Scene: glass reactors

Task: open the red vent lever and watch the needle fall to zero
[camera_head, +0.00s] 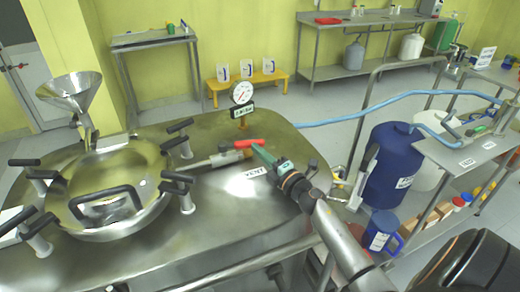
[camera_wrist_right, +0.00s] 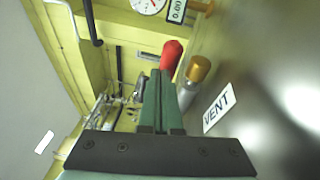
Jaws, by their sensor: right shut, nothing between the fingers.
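The red vent lever (camera_head: 249,143) sits on the vent valve on the steel reactor lid, and it also shows in the right wrist view (camera_wrist_right: 172,54). The VENT label (camera_head: 256,173) is just in front of it. The round pressure gauge (camera_head: 241,93) stands behind the lever. Its small display (camera_wrist_right: 177,10) appears to read 0.00 in the wrist view; the needle is too small to read surely. My right gripper (camera_head: 262,153) has its green fingers shut and empty, with the tips close beside the lever; whether they touch it I cannot tell. My left gripper is out of view.
A round hatch (camera_head: 115,190) with black-handled clamps fills the lid's left side, with a steel funnel (camera_head: 72,95) behind. A blue hose (camera_head: 370,108) runs right from near the gauge. A blue drum (camera_head: 392,165) stands right of the reactor. The lid's front is clear.

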